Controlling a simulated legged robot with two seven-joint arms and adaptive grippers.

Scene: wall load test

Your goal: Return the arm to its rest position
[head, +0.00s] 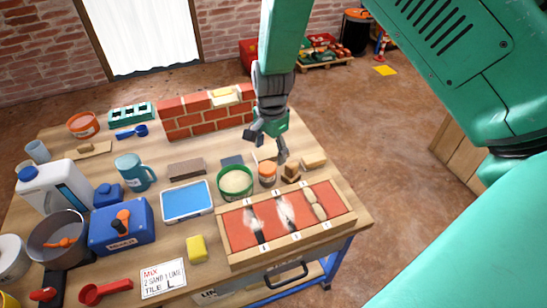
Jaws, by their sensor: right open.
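My right gripper (267,147) hangs pointing down over the back right part of the wooden workbench (172,150). Its fingers are spread and nothing is between them. It is in front of the right end of a small red brick wall (205,121) and above the pots near the bench's middle. My right arm's large green links fill the right side of the head view. My left gripper is not in view.
Near the gripper are a green tub of sand (235,181), an orange-banded jar (267,174) and a brick-coloured tray with numbered slots (285,222). A blue tray (186,201), blue mug (134,171) and white jug (55,190) stand leftward. Floor right of the bench is clear.

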